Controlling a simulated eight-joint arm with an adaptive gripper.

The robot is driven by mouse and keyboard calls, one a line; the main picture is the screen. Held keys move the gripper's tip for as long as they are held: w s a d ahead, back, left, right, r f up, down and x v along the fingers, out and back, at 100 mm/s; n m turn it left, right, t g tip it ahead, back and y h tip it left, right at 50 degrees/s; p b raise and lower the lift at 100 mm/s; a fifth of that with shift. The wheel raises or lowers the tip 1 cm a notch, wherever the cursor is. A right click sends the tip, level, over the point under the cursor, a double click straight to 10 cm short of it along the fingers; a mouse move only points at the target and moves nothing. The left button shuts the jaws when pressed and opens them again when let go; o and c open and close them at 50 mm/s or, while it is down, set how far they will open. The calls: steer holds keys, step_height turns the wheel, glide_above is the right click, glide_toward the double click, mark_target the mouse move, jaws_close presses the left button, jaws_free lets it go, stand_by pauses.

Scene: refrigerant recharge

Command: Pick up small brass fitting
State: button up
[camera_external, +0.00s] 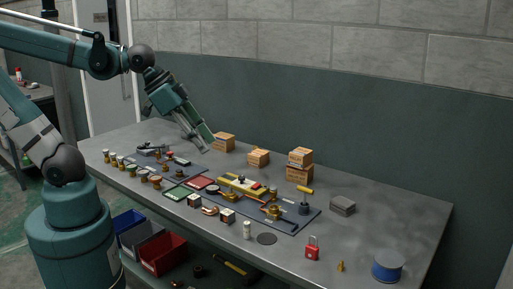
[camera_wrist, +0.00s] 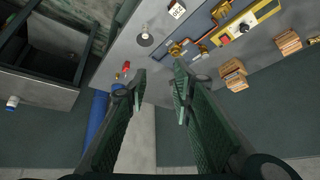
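A small brass fitting (camera_external: 340,266) stands by itself near the front edge of the table, toward the right end. In the wrist view a tiny brass-coloured piece (camera_wrist: 118,75) lies beside a red item, too small to identify surely. My gripper (camera_external: 207,146) is above the back left part of the table, far from the fitting. In the wrist view my gripper (camera_wrist: 161,82) has its two fingers apart with nothing between them.
A red padlock (camera_external: 312,249) and a blue spool (camera_external: 387,267) flank the fitting. A grey block (camera_external: 342,206) lies behind it. Cardboard boxes (camera_external: 258,158) line the back. A dark mat (camera_external: 300,221) holds brass parts and tools. The right end of the table has free room.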

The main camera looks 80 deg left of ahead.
steer(key=w+d+r+m+g+p, duration=0.2)
steer(key=w+d+m, duration=0.25)
steer(key=w, duration=0.75)
steer(key=m+g+p, duration=0.4)
steer(key=m, duration=0.7)
glide_above(341, 265)
steer(key=shift+w+a+f, duration=0.1)
steer(key=shift+w+f, duration=0.05)
steer(key=shift+f, duration=5.55)
steer(key=shift+w+a+f, duration=0.1)
steer(key=shift+f, duration=5.55)
steer(key=shift+f, duration=1.3)
